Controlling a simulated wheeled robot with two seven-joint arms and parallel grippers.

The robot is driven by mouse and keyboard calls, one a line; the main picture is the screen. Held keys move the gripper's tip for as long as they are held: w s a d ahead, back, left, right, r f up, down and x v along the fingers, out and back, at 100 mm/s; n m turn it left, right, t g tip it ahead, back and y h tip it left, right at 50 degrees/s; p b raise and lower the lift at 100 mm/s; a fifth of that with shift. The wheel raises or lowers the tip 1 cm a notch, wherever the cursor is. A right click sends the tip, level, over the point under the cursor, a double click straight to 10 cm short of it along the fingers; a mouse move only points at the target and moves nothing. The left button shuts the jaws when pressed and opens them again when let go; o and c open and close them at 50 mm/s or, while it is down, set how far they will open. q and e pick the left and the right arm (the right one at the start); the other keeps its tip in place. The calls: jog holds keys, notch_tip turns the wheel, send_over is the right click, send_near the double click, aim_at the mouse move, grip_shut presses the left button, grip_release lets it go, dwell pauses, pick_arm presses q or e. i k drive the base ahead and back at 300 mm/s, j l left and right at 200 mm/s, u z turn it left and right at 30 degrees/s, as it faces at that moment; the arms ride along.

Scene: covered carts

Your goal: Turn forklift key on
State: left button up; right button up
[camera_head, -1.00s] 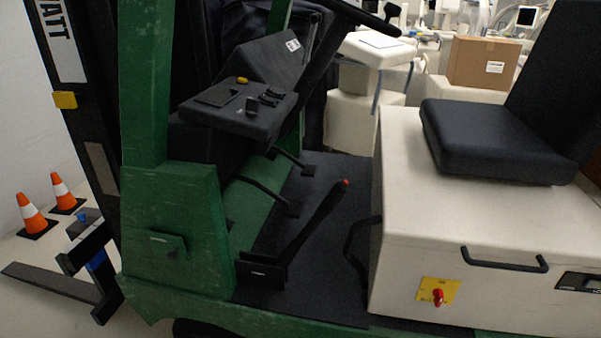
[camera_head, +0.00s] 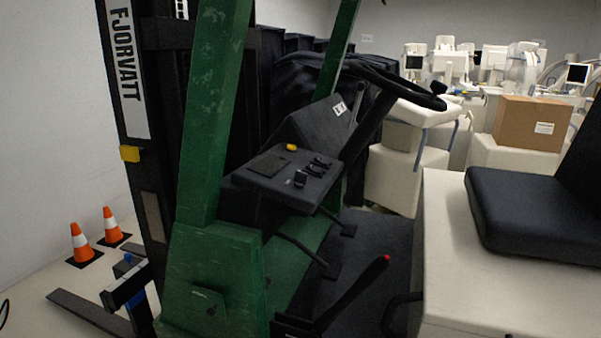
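The forklift (camera_head: 214,150) stands in front of me with green posts and the name FJORVATT on its mast. Its dark dashboard panel (camera_head: 270,178) carries a yellow button (camera_head: 291,147), several black levers (camera_head: 319,164) and a small black upright piece (camera_head: 300,179) near its front edge. I cannot tell whether that piece is the key. The black steering wheel (camera_head: 396,84) is above and right of the panel. The red switch on a yellow plate, seen earlier on the pale seat box (camera_head: 470,290), is outside the view now. Neither of my grippers shows.
A black lever with a red tip (camera_head: 352,295) rises from the forklift's floor. The black seat (camera_head: 535,215) is at the right. Two orange cones (camera_head: 80,240) and a fork (camera_head: 88,312) are at the lower left. A cardboard box (camera_head: 530,126) and pale equipment stand behind.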

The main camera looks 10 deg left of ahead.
aim_at(300, 178)
jog(key=i+l+u, duration=0.1)
jog(key=l+u, duration=0.75)
jog(key=l, duration=0.2)
jog(key=k+l+u, duration=0.1)
jog(key=l+u, duration=0.35)
jog(key=l, duration=0.1)
